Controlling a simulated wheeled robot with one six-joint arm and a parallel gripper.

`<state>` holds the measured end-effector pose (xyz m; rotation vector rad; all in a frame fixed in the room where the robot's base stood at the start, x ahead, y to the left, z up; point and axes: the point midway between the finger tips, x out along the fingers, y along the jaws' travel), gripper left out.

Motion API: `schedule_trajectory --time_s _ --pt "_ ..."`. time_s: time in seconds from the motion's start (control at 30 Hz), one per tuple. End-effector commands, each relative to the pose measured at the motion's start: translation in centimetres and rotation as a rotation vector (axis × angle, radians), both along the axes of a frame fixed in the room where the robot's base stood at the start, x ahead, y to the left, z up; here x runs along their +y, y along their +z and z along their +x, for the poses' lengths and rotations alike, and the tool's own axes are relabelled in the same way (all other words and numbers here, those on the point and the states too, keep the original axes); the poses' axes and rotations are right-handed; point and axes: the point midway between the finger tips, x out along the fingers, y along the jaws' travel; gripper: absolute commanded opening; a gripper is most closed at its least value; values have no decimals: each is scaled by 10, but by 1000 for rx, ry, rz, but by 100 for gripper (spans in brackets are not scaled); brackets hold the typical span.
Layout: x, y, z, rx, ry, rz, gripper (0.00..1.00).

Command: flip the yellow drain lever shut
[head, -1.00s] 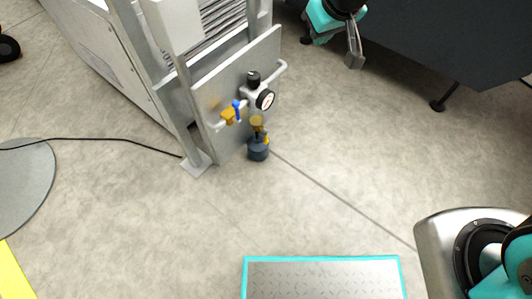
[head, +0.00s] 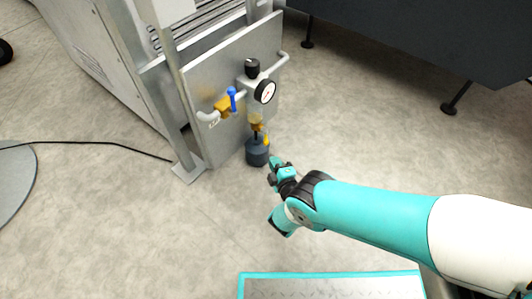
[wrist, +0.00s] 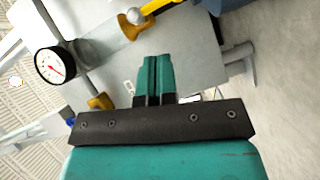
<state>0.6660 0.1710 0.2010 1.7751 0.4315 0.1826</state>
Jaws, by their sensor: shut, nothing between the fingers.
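The yellow drain lever (head: 266,138) sits low on the filter unit, just above a dark blue cup (head: 257,154). In the wrist view the lever (wrist: 162,7) runs from a round silver pivot up to the top edge, where its end is partly cut off or hidden. My gripper (head: 273,161) is shut and empty, just right of the cup and a little below the lever in the head view. In the wrist view its teal fingertips (wrist: 153,60) are together, below the lever in the picture, with a visible gap between.
A grey panel (head: 205,75) behind carries a gauge (head: 265,91), a black knob (head: 252,67), a blue-handled valve (head: 231,99) and pipes. A machine frame post stands at left. A teal-edged floor plate (head: 330,286) lies in front. Floor to the right is open.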

Motion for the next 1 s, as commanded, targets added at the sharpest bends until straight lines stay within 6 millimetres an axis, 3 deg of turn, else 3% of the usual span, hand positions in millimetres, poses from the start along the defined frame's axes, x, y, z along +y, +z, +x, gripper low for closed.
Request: schedule_trajectory --time_s 0.03,0.2,0.57,0.77,1.0 --pt "-2 -14 -14 -20 38 -23 0" --pt "-5 -28 -36 -63 105 -61 0" --pt "-6 -29 -37 -66 110 -63 0" --pt "3 -35 -20 -66 106 -62 0" --pt "25 -41 21 -66 106 -59 0"
